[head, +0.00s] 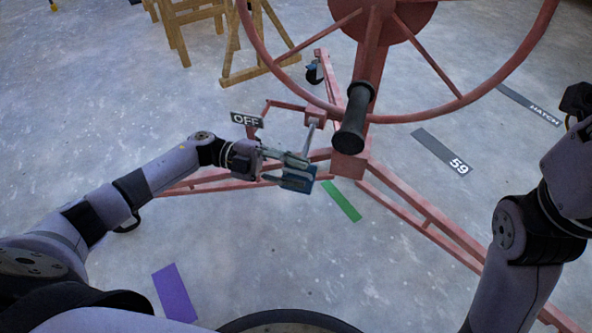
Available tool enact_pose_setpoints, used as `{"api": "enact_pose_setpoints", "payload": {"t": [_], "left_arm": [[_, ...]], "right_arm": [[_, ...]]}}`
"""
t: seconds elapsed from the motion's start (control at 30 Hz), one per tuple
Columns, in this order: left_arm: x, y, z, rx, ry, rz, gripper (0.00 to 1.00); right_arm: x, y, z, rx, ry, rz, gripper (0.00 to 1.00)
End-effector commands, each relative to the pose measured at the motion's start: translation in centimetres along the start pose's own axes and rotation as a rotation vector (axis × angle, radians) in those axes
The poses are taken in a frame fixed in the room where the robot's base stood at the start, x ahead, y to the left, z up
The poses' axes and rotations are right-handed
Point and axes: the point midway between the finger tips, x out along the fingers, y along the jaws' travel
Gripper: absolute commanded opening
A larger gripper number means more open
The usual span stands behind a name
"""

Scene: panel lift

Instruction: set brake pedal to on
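The brake pedal shows in the head view as a grey rod (309,138) coming down from a red bracket on the lift's frame, with what looks like a blue plate (298,180) at its lower end. A dark sign (247,120) reading OFF stands left of the rod. My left gripper (284,161) is at the pedal, overlapping the plate and the rod's lower end. Its fingers are too small and too covered to tell whether they are open, or whether they touch the pedal. My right arm rises at the right edge; its fingers cannot be made out.
The red lift's large wheel (452,108) with a black handle (354,118) hangs over the frame, close right of the pedal. Red legs (430,215) spread along the floor. A wooden stand (205,25) is behind. Green (341,201) and purple (174,292) strips lie on open floor.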

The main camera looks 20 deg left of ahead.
Motion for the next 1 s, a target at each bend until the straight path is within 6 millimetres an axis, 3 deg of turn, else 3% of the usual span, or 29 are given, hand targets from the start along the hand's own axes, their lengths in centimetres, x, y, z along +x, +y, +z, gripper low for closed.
{"api": "enact_pose_setpoints", "payload": {"t": [0.5,0.7,1.0], "left_arm": [[-9.8,-0.1,0.2,0.000,-0.003,-0.001,0.28],[-11.3,-0.1,0.1,0.001,-0.001,-0.002,0.28],[-11.4,-0.1,0.1,0.001,0.000,-0.001,0.28]], "right_arm": [[0.1,-0.1,0.0,0.001,0.001,-0.003,0.40],[0.1,-0.1,0.0,0.001,0.001,-0.003,0.40],[0.1,-0.1,0.0,0.001,0.001,-0.003,0.40]]}}
